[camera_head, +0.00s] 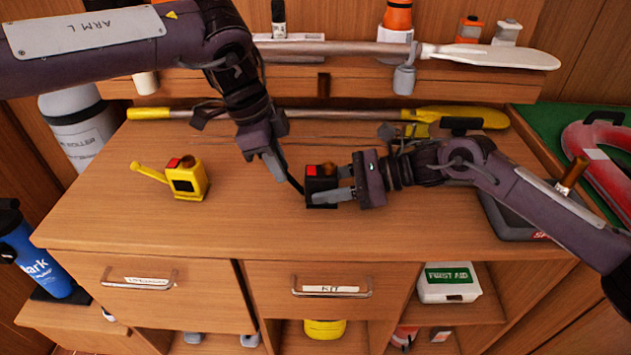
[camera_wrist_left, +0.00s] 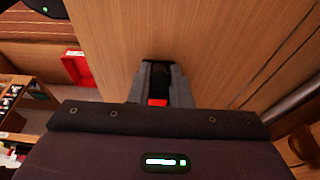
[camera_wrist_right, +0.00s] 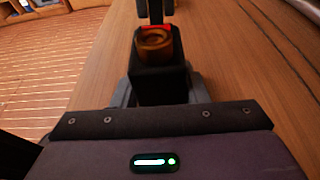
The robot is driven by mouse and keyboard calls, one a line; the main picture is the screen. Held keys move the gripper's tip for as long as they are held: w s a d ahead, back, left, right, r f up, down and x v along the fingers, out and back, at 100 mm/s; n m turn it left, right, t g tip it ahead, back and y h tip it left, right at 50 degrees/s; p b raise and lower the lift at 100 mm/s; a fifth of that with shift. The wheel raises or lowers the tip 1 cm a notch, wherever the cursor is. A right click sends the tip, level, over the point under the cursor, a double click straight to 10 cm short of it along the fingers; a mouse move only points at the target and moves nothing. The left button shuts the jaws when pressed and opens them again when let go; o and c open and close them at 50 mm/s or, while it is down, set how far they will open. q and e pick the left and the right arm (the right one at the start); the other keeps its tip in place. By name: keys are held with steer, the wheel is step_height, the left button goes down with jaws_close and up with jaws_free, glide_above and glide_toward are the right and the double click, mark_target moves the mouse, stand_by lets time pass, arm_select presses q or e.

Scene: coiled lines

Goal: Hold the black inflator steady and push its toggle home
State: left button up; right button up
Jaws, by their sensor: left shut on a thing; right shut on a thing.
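The black inflator (camera_head: 321,187) stands on the wooden worktop, with a red part and a copper-coloured round cap on top. Its black arm, seemingly the toggle (camera_head: 294,181), slants up to the left. My right gripper (camera_head: 332,185) is shut on the inflator's body from the right; the right wrist view shows the black body (camera_wrist_right: 160,82) between the fingers. My left gripper (camera_head: 278,168) reaches down from above and is shut on the black arm near its upper end. In the left wrist view (camera_wrist_left: 158,85) the fingers hide much of what they hold.
A yellow inflator (camera_head: 187,180) with a raised arm stands at the left of the worktop. A yellow paddle (camera_head: 455,117) lies along the back. A dark case (camera_head: 515,220) sits at the right, under my right arm. The worktop's front half is clear.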

arm_select(q)
steer(key=shift+d, duration=0.15)
steer(key=shift+d+r, duration=0.35)
steer(key=shift+d, duration=0.35)
steer(key=shift+d+r, duration=0.2)
steer(key=shift+d, duration=0.45)
